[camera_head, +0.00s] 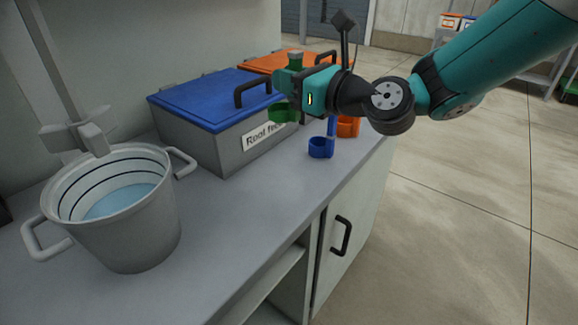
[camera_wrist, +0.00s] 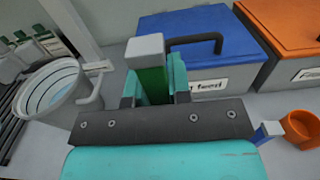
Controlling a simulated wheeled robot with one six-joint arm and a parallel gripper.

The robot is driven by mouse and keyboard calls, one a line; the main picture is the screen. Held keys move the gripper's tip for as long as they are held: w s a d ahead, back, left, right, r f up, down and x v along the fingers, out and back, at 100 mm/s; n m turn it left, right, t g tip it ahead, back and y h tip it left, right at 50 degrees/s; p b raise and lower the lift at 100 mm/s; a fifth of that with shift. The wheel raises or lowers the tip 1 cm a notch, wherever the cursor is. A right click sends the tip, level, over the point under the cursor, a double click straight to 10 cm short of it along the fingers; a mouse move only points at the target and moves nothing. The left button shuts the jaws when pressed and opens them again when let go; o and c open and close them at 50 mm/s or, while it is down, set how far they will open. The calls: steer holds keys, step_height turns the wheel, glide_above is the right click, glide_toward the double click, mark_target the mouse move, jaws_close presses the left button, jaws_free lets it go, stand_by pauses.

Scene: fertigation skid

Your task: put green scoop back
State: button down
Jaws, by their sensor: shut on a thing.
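My gripper (camera_head: 290,84) is shut on the green scoop, with its handle upright between the fingers. The scoop's green cup (camera_head: 283,113) hangs below the fingers, in front of the blue-lidded box's right part, above the counter. In the wrist view the green handle (camera_wrist: 152,82) with its pale end stands between the fingers (camera_wrist: 153,85); the cup is hidden there. A blue scoop (camera_head: 320,148) stands on the counter to the right of the box. An orange scoop (camera_head: 348,127) is behind it, partly hidden by my arm.
The grey box with a blue lid (camera_head: 208,98), labelled Root feed, is shut. An orange-lidded box (camera_head: 285,60) is behind it. A two-handled pot (camera_head: 130,215) of bluish liquid stands left under a stirrer (camera_head: 85,133). The counter's front strip (camera_head: 255,205) is clear.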

step_height(320, 180, down, 15)
steer(key=b, duration=0.6)
steer(key=shift+f, duration=0.1)
steer(key=c, duration=1.1)
jaws_free()
steer(key=shift+o, duration=0.2)
